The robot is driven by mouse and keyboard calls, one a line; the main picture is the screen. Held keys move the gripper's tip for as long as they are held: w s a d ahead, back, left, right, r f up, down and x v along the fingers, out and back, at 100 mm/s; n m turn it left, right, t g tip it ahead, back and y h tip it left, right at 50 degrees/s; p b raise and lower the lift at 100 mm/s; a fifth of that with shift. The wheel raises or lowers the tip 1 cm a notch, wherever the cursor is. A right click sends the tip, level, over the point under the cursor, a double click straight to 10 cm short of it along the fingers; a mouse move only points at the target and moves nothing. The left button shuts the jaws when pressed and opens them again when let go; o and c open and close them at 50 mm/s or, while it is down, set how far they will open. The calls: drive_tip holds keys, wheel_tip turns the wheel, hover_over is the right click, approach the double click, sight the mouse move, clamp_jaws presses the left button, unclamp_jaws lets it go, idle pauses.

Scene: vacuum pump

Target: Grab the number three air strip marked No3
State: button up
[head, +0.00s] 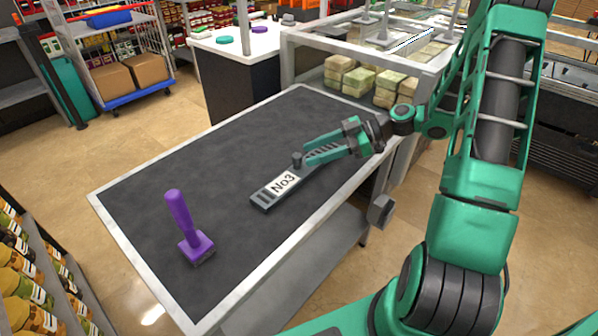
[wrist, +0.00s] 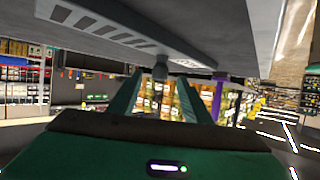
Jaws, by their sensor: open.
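In the wrist view the picture is inverted, and the slotted strip (wrist: 105,27) shows along the top. There the two fingers (wrist: 158,100) are apart, with the knob (wrist: 160,70) appearing between them. I cannot tell whether either finger touches it.
A purple handled tool (head: 190,236) stands upright on the table (head: 150,180), left of the strip. A metal frame (head: 290,62) with pale green-and-beige packs (head: 362,80) stands behind the table's far end. The table's left and middle are mostly clear.

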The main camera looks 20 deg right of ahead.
sight(303, 167)
drive_tip(key=x, duration=0.4)
drive_tip(key=shift+f, duration=0.2)
drive_tip(key=shift+c, duration=0.4)
clamp_jaws()
drive_tip(key=shift+r, duration=0.1)
